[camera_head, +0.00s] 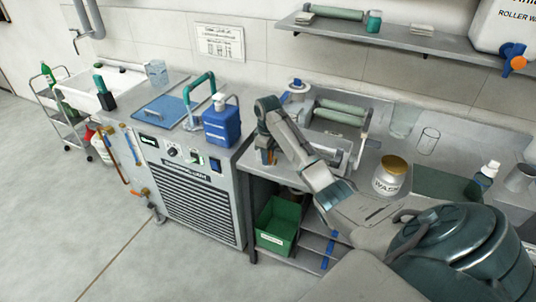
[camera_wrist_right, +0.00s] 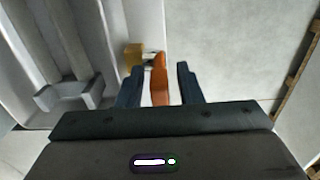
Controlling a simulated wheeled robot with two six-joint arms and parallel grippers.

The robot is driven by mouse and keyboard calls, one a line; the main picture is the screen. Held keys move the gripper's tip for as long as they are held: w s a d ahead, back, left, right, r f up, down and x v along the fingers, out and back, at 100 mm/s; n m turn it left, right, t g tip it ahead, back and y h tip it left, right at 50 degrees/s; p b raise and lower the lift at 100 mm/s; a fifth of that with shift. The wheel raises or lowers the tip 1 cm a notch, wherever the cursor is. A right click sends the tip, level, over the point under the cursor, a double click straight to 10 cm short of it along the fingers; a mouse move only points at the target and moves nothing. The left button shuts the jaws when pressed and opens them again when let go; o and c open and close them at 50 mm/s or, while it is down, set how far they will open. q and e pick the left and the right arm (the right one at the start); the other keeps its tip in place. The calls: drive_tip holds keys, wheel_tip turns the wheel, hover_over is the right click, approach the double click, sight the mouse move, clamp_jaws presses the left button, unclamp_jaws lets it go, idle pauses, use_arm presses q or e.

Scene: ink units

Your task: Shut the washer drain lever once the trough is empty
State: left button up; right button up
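The orange drain lever (camera_wrist_right: 159,80) stands upright in the right wrist view, on a small brass-coloured fitting (camera_wrist_right: 134,55). My right gripper (camera_wrist_right: 160,85) is open, with one dark finger on each side of the lever and a visible gap to both. In the head view my right gripper (camera_head: 266,150) is at the left front end of the roller washer, and an orange bit of the lever (camera_head: 267,157) shows there. The washer's grey trough (camera_head: 335,142) sits below green rollers (camera_head: 340,112); my arm partly hides it, and I cannot tell whether it holds liquid. My left gripper is not in view.
A blue jug (camera_head: 221,125) stands on the unit left of the washer. A wash tin (camera_head: 390,175) stands right of my forearm. A green bin (camera_head: 278,226) is on the shelf below the bench.

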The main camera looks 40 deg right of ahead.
clamp_jaws()
drive_tip(key=shift+s+d+r+t+p, duration=0.1)
drive_tip(key=shift+s+r+t+p, duration=0.2)
drive_tip(key=shift+p, duration=0.65)
drive_tip(key=shift+f+t+y+p, duration=0.2)
drive_tip(key=shift+t+y+p, duration=0.15)
drive_tip(key=shift+p, duration=0.3)
unclamp_jaws()
